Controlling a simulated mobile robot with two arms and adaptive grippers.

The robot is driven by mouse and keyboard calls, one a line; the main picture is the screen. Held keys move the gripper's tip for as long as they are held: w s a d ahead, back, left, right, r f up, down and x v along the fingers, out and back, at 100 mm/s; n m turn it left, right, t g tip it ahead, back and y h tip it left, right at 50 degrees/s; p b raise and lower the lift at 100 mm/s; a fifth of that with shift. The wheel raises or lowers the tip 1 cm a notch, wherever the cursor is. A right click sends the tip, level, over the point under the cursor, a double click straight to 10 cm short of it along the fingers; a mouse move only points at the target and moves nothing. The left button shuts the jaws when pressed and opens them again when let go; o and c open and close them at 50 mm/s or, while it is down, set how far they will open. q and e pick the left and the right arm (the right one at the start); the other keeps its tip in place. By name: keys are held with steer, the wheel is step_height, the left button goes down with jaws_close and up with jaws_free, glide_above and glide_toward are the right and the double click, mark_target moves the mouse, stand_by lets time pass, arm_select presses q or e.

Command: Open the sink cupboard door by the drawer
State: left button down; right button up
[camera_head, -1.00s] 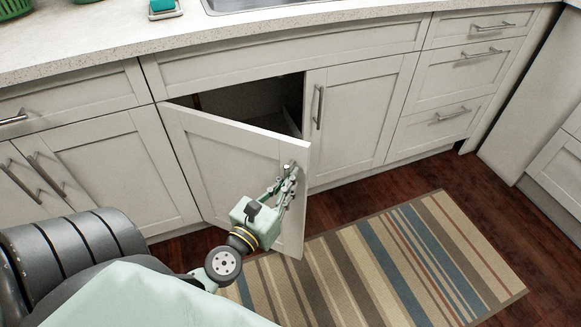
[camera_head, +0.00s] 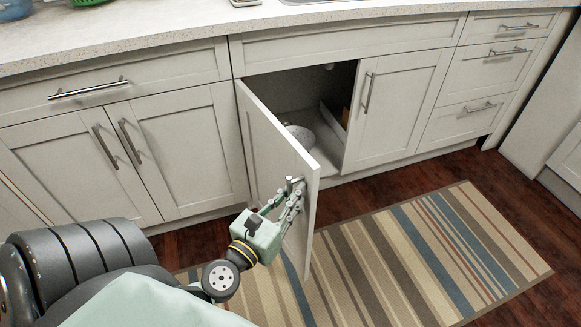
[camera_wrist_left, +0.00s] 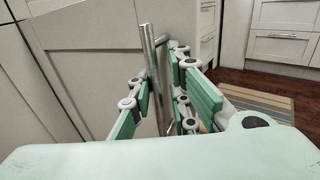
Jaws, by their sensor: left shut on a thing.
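The sink cupboard door (camera_head: 262,143) is white, hinged on its left, and stands wide open, swung out from the cabinet front. My left gripper (camera_head: 291,197) is shut on the door's metal bar handle (camera_wrist_left: 152,70) near the free edge. In the left wrist view the handle stands upright between the green finger pads of the gripper (camera_wrist_left: 160,105). The open sink cupboard (camera_head: 318,105) shows a dark inside with a round pale item (camera_head: 301,136) on its floor. The neighbouring right door (camera_head: 394,108) is closed. My right gripper is not in view.
A drawer stack (camera_head: 487,75) stands to the right, closed. Closed double doors and a drawer (camera_head: 90,91) are to the left. A striped rug (camera_head: 420,255) lies on the dark wood floor (camera_head: 440,170) in front. The countertop runs above.

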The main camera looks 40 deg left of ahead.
arm_select(q)
steer(key=shift+s+a+r, duration=0.15)
steer(key=shift+a+r, duration=0.1)
steer(key=shift+a, duration=0.25)
steer(key=c, duration=2.1)
jaws_free()
steer(key=shift+o, duration=1.3)
steer(key=shift+a, duration=0.2)
steer(key=shift+d, duration=0.1)
steer(key=s+d, duration=0.1)
steer(key=s, duration=1.1)
steer(key=shift+d+f, duration=0.25)
steer(key=shift+d, duration=0.05)
